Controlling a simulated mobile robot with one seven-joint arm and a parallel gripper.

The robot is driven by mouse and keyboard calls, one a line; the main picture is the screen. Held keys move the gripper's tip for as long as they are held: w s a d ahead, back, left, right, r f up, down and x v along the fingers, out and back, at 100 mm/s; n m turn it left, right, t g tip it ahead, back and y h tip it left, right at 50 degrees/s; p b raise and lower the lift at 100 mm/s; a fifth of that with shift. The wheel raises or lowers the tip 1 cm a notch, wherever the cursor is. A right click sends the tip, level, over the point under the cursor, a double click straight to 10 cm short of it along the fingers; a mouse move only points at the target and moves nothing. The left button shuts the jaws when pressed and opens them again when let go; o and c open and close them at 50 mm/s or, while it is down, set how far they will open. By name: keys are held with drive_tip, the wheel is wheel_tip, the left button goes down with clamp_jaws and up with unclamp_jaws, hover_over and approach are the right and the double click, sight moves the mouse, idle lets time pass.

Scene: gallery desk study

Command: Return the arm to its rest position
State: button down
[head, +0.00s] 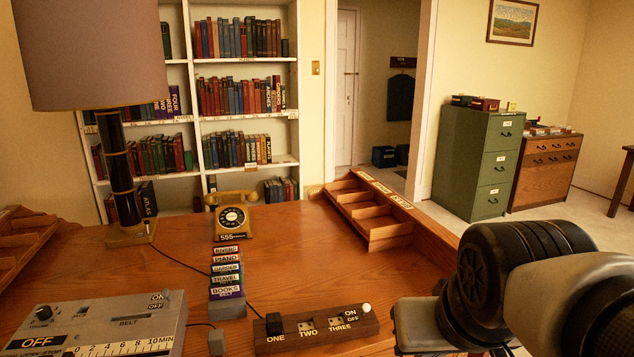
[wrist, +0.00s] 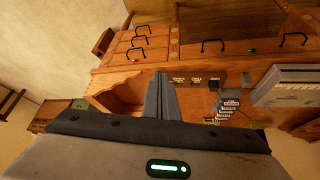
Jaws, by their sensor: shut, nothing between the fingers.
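My arm fills the lower right of the head view, folded close to the camera over the near right side of the desk (head: 290,235). In the wrist view my gripper (wrist: 163,92) shows as two dark grey fingers lying together, shut with nothing between them. The gripper points towards the desk, whose wooden front with black drawer handles shows beyond in the wrist view (wrist: 190,48). I see no contact between the fingers and anything. In the head view my fingers cannot be made out clearly.
On the desk stand a lamp (head: 120,170), a yellow telephone (head: 231,215), a row of labelled blocks (head: 226,275), a wooden switch box (head: 315,333) and a grey control box (head: 110,325). A wooden organiser (head: 355,212) lines the desk's far right. A green cabinet (head: 470,165) stands beyond, with open floor beside it.

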wheel_tip(320, 180, up, 20)
drive_tip(key=s+p, duration=0.2)
drive_tip(key=p, duration=1.7)
drive_tip(key=shift+s+a+f, duration=0.15)
drive_tip(key=shift+a, duration=0.15)
drive_tip(key=shift+a, duration=0.15)
